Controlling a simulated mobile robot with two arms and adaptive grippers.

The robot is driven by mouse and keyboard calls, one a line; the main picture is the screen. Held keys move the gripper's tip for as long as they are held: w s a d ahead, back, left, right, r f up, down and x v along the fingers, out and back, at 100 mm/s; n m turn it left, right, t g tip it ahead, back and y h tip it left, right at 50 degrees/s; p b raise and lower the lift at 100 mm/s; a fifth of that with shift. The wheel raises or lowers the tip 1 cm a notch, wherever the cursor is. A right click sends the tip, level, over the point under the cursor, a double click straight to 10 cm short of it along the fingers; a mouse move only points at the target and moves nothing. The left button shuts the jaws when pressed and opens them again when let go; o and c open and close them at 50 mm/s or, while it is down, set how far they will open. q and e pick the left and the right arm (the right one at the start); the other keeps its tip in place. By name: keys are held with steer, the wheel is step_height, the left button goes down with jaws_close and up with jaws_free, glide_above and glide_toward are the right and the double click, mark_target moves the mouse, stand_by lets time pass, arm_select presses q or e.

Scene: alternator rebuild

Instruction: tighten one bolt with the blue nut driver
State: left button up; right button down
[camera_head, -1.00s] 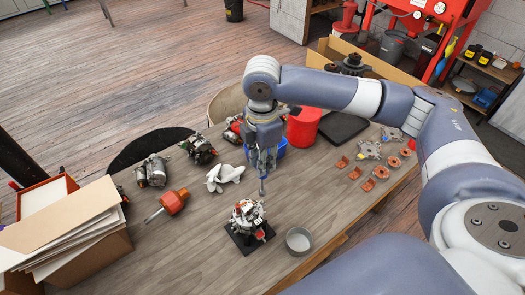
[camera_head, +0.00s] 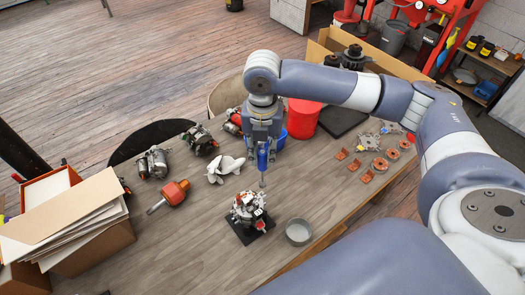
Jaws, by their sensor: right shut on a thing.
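My right gripper (camera_head: 262,142) points down over the table and is shut on the blue nut driver (camera_head: 262,160). The driver hangs upright, with its thin shaft pointing down. Its tip is above and slightly right of the alternator assembly (camera_head: 249,208) and looks apart from it. The assembly is a silver, red and black unit on a black square base (camera_head: 243,236). Single bolts are too small to make out. My left gripper is not in view.
A grey round dish (camera_head: 299,232) stands right of the assembly. A red container (camera_head: 303,117) stands behind; copper parts (camera_head: 367,177) lie at right. The front table is bare.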

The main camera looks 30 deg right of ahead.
mark_target(262, 164)
steer(key=n, duration=0.6)
steer(key=shift+n, duration=0.3)
steer(key=shift+f, duration=0.2)
steer(key=shift+f+b, duration=0.45)
steer(key=shift+f, duration=1.8)
